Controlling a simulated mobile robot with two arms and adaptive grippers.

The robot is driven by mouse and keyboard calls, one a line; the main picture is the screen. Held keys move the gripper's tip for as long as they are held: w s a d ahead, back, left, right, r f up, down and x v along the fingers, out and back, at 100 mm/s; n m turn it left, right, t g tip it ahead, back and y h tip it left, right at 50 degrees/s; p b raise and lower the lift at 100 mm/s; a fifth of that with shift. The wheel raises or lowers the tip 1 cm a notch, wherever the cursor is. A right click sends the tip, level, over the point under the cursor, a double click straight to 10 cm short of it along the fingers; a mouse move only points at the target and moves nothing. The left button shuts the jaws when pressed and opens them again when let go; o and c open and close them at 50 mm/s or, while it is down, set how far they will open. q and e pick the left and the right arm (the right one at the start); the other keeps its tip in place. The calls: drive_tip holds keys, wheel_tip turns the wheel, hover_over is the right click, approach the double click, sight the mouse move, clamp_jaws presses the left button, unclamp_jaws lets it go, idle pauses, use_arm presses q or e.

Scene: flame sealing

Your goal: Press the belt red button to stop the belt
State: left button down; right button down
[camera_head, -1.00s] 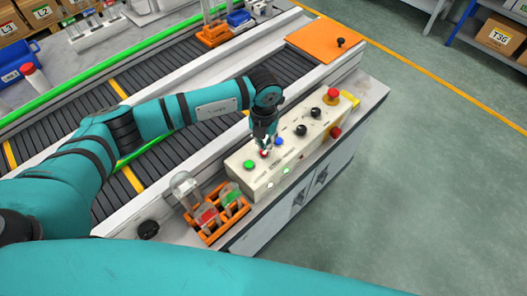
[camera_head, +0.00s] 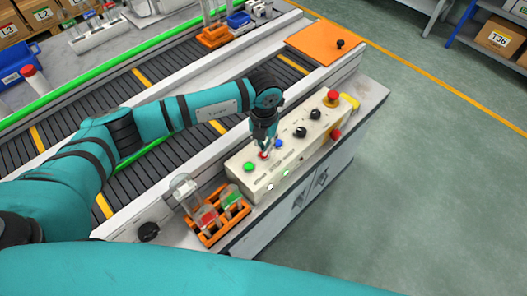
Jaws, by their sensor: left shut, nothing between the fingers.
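The control box (camera_head: 250,187) is a long cream panel on the cabinet beside the belt (camera_head: 160,165). A small red button (camera_head: 263,156) sits on its top between a green button (camera_head: 248,167) and a blue button (camera_head: 278,144). My left gripper (camera_head: 265,150) is shut and empty and points down with its tips at the small red button. I cannot tell whether the tips touch it or whether it is pressed. A larger red mushroom button (camera_head: 332,96) stands at the panel's far end. My right gripper is not in view.
An orange rack (camera_head: 209,240) with red and green items stands near the box's left end. Black knobs (camera_head: 316,115) rise from the panel. An orange plate (camera_head: 325,45) covers the belt's far end. Open green floor (camera_head: 440,180) lies to the right.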

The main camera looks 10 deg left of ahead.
use_arm(q)
drive_tip(key=shift+f+b, duration=1.05)
drive_tip(key=shift+f, duration=0.2)
idle(0.7)
drive_tip(key=shift+r, duration=0.1)
wheel_tip(320, 180, up, 8)
drive_tip(key=p, duration=0.5)
idle(0.8)
